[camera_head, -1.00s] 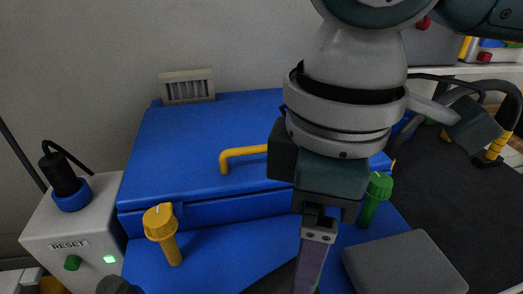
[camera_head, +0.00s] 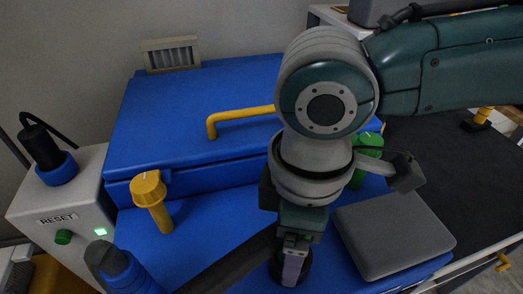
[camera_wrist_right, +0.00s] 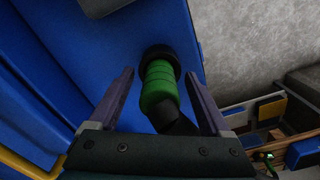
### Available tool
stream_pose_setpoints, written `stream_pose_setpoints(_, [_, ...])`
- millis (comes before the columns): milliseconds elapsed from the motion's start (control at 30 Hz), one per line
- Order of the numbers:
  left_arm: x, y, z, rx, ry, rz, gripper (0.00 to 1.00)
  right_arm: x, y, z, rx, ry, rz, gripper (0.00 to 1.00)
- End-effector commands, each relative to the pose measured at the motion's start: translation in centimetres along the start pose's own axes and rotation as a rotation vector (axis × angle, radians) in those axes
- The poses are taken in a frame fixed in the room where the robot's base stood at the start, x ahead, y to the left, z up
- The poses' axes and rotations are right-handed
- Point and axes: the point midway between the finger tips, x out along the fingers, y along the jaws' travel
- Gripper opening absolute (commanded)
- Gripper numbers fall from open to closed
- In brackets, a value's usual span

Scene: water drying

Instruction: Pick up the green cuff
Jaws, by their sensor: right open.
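The green cuff (camera_wrist_right: 157,88) is a ribbed sleeve on the black hose (camera_wrist_right: 172,120), in the middle of the right wrist view. Its far end meets a black ring (camera_wrist_right: 158,52) at the blue surface. My right gripper (camera_wrist_right: 158,75) is open, with one finger on each side of the cuff and gaps to both. In the head view my right gripper (camera_head: 293,270) points down over the hose (camera_head: 235,262), and the cuff is hidden behind it. My left gripper is not in view.
A blue machine (camera_head: 180,110) has a yellow handle (camera_head: 240,118), a yellow knob (camera_head: 150,190) and a green knob (camera_head: 368,160). A grey pad (camera_head: 395,235) lies right of my gripper. A blue cuff (camera_head: 120,268) is at lower left, near a RESET box (camera_head: 60,205).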

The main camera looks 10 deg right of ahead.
Motion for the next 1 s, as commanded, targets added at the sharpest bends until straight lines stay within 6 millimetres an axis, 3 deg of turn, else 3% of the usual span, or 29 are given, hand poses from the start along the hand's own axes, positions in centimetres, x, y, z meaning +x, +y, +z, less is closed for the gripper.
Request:
stream_pose_setpoints(67, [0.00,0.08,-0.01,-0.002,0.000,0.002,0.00,-0.03,-0.01,0.00,0.000,0.000,0.000,0.81])
stream_pose_setpoints(767, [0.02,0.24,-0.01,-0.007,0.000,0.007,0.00,-0.06,0.00,0.00,0.000,0.000,0.000,0.02])
stream_pose_setpoints(1000, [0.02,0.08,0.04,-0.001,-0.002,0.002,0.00,-0.08,0.00,-0.02,0.000,0.001,0.000,0.00])
